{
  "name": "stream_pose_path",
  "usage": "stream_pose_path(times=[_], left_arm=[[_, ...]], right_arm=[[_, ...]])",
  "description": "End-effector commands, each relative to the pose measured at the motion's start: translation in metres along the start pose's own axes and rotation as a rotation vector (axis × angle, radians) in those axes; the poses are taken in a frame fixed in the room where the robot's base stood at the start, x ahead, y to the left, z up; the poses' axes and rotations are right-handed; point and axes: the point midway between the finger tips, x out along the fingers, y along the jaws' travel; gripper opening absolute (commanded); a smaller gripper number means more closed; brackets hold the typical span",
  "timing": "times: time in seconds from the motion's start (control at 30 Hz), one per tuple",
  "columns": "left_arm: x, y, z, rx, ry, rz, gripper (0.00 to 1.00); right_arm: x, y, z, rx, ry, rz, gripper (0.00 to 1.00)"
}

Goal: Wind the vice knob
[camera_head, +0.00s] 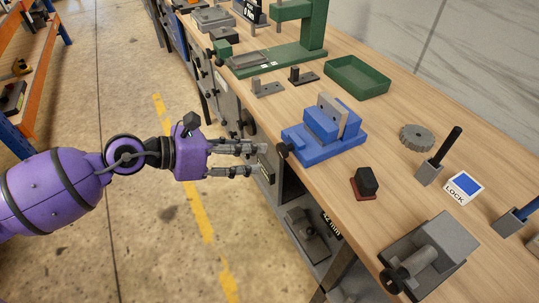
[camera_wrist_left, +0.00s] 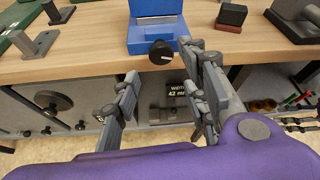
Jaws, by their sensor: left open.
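The blue vice (camera_head: 323,130) sits on the wooden bench near its front edge. A pale block stands upright in its jaws in the head view. Its black knob (camera_head: 284,150) faces the bench front. In the left wrist view the vice (camera_wrist_left: 156,27) is at the top, with the knob (camera_wrist_left: 161,51) below it. My left gripper (camera_head: 264,160) is open and empty, in front of the bench edge and short of the knob. In the left wrist view its fingers (camera_wrist_left: 160,92) spread on both sides, with the knob beyond and between them. My right gripper is not in view.
A black block on a red base (camera_head: 366,182) and a grey vice-like device (camera_head: 428,256) stand to the right. A green tray (camera_head: 357,77) and green machine (camera_head: 300,45) are behind. The bench edge and shelves below (camera_head: 305,225) lie close to my left gripper.

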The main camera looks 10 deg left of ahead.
Motion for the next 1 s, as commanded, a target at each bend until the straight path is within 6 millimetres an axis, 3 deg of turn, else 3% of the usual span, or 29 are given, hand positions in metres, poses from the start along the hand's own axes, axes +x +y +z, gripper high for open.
stream_pose_path(times=[0.3, 0.5, 0.87, 1.0], left_arm=[[0.043, 0.0, 0.006, -0.007, -0.012, 0.002, 0.41], [0.069, 0.001, 0.004, -0.007, -0.009, 0.002, 0.41], [0.077, 0.001, 0.001, -0.006, -0.005, 0.002, 0.41], [0.077, 0.001, 0.001, -0.006, -0.005, 0.002, 0.26]], right_arm=[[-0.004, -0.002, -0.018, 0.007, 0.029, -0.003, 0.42], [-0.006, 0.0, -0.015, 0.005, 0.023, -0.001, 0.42], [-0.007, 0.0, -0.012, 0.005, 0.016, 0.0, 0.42], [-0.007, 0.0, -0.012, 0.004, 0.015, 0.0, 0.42]])
